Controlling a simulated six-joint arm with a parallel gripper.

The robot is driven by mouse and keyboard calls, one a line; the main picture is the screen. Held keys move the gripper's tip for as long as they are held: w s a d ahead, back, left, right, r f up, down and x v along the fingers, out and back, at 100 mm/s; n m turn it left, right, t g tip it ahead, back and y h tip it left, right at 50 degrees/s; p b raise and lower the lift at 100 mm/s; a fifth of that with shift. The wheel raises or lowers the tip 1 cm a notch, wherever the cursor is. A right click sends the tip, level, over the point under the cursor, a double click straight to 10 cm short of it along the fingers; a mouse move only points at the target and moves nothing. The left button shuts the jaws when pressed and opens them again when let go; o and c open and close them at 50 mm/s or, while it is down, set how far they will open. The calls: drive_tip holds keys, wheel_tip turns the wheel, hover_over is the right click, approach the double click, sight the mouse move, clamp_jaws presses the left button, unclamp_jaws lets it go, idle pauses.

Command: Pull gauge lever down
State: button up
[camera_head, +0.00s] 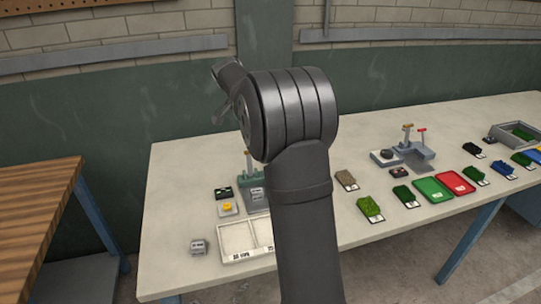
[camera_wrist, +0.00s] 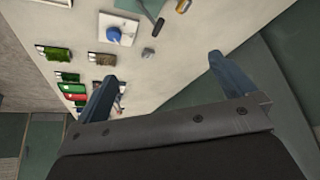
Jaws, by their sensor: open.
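Two devices with upright posts stand on the pale bench in the head view; I cannot tell for sure which is the gauge. The right one (camera_head: 415,153) has a grey base, a tan-topped post and a lever with a red handle (camera_head: 421,130).
A white divided tray (camera_head: 243,258) and a small grey block (camera_head: 198,246) lie at the bench's front left. Green turf samples (camera_head: 370,208), a green tray (camera_head: 432,190) and a red tray (camera_head: 456,182) lie to the right. A wooden table (camera_head: 36,205) stands at left. A wall is behind.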

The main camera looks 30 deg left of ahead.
drive_tip(key=shift+v, duration=0.9)
drive_tip(key=c, duration=0.9)
drive_tip(key=shift+w+d+f+m, duration=0.1)
drive_tip(key=shift+w+d+m, duration=0.1)
drive_tip(key=shift+w+m, duration=0.1)
drive_tip(key=shift+c, duration=1.2)
drive_tip(key=w+d+f+m+g+y, duration=0.2)
drive_tip(key=w+d+m+g, duration=0.25)
drive_tip(key=m, duration=0.25)
drive_tip(key=shift+t, duration=0.35)
drive_tip(key=w+a+f, duration=0.1)
drive_tip(key=f, duration=0.4)
drive_tip(key=w+a+f, duration=0.1)
drive_tip(key=f, duration=0.5)
drive_tip(key=w+a+f, duration=0.1)
drive_tip(key=f, duration=0.4)
drive_tip(key=shift+f, duration=0.3)
drive_tip(key=shift+d, duration=0.1)
drive_tip(key=shift+c, duration=0.2)
drive_tip(key=shift+r, duration=0.1)
clamp_jaws()
